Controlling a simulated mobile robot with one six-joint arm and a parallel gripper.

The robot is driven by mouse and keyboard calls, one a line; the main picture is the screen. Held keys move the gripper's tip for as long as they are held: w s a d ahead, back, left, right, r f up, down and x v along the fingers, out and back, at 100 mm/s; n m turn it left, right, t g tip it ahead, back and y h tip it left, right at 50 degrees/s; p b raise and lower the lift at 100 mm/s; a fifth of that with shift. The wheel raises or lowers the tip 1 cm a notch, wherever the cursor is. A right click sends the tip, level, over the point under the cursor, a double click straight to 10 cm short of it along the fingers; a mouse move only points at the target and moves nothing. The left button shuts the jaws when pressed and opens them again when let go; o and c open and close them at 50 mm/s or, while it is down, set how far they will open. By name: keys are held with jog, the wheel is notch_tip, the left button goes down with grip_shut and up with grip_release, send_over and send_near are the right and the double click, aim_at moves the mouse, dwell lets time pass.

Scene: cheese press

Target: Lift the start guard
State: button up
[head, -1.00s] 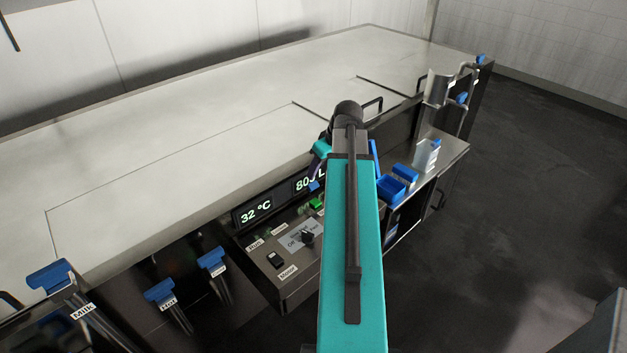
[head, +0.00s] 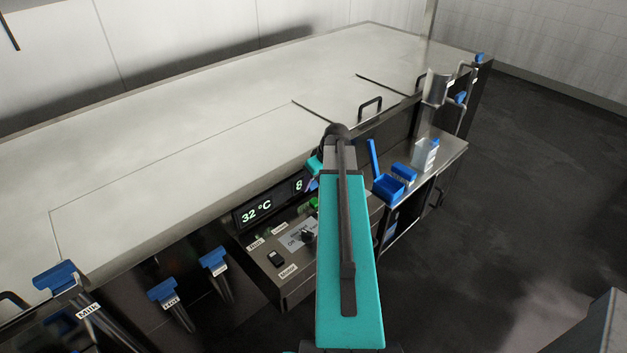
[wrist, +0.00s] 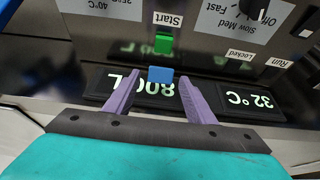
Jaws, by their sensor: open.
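The green start button (wrist: 163,42) sits on the dark control panel under the "Start" label in the wrist view, and it also shows in the head view (head: 314,203). A small blue tab (wrist: 160,75), which looks like the start guard's lip, stands just below the button in the wrist picture. Any clear part of the guard cannot be made out. My gripper (wrist: 158,77) is open, with its purple fingers on either side of the blue tab. Whether they touch it cannot be told. In the head view my arm hides most of the gripper.
The lit display (head: 257,213) lies close behind the fingers. A black selector knob (head: 307,236) and a rocker switch (head: 276,259) share the panel. Blue-handled valves (head: 164,292) stand at lower left. A blue bin (head: 388,187) sits on the right-hand shelf.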

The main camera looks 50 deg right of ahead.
jog(key=shift+f, duration=0.1)
jog(key=c, duration=1)
jog(key=shift+c, duration=0.2)
jog(key=shift+w, duration=0.15)
jog(key=shift+w+r+g+p, duration=0.2)
jog(key=shift+w+g+p, duration=0.25)
jog(key=shift+g+p, duration=0.15)
jog(key=shift+w+d+g+p, duration=0.1)
jog(key=shift+w+g+p, duration=1.05)
jog(key=shift+g, duration=0.55)
